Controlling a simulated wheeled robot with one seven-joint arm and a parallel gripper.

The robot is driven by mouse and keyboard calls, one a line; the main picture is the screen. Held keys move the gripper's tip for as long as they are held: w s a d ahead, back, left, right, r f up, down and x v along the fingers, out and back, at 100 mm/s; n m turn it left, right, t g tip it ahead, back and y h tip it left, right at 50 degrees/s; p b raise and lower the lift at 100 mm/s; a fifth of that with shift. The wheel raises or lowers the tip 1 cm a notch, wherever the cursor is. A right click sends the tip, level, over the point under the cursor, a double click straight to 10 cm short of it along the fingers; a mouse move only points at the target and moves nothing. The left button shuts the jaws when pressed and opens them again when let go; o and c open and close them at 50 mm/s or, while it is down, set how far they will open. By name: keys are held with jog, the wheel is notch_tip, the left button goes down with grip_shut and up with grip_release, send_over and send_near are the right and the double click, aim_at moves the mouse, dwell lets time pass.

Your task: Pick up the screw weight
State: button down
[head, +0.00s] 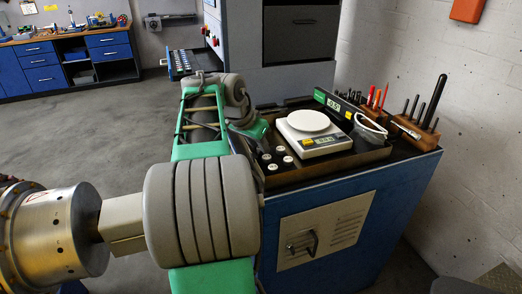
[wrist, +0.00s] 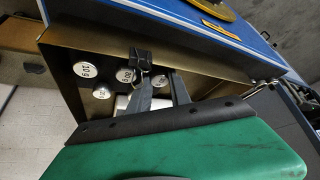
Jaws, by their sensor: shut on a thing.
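Several screw weights (head: 280,150) with white labelled tops stand in the left end of a brown tray on the blue cabinet. The wrist view shows their round tops closer, one marked 10 g (wrist: 87,69), with others beside it (wrist: 126,75). My gripper (wrist: 161,88) reaches down into the tray among them, its two grey fingers shut on a screw weight. The held weight is mostly hidden by the fingers, and I cannot read its label or tell whether it is clear of the tray floor. In the head view my arm hides the fingers.
The tray (head: 330,165) has a raised rim close around the weights. A white scale (head: 312,133) stands to their right, with a small display (head: 333,103) behind it. Tool blocks (head: 414,133) stand at the right. A metal rotor (head: 55,235) is at lower left.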

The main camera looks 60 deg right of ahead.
jog(key=shift+r, duration=0.15)
jog(key=shift+r, duration=0.3)
notch_tip(320, 180, up, 3)
jog(key=shift+f+p, duration=0.1)
jog(key=shift+p, duration=0.3)
jog(key=s+a+r, duration=0.1)
jog(key=s+r, duration=0.1)
jog(key=r, duration=0.1)
jog(key=a+r, duration=0.1)
jog(key=shift+s+a+r+p, duration=0.2)
jog(key=shift+s+a+p, duration=0.1)
jog(key=shift+s+p, duration=0.1)
jog(key=s+a+r+p, duration=0.5)
jog(key=s+a+r, duration=0.2)
jog(key=r, duration=0.2)
jog(key=shift+r, duration=0.4)
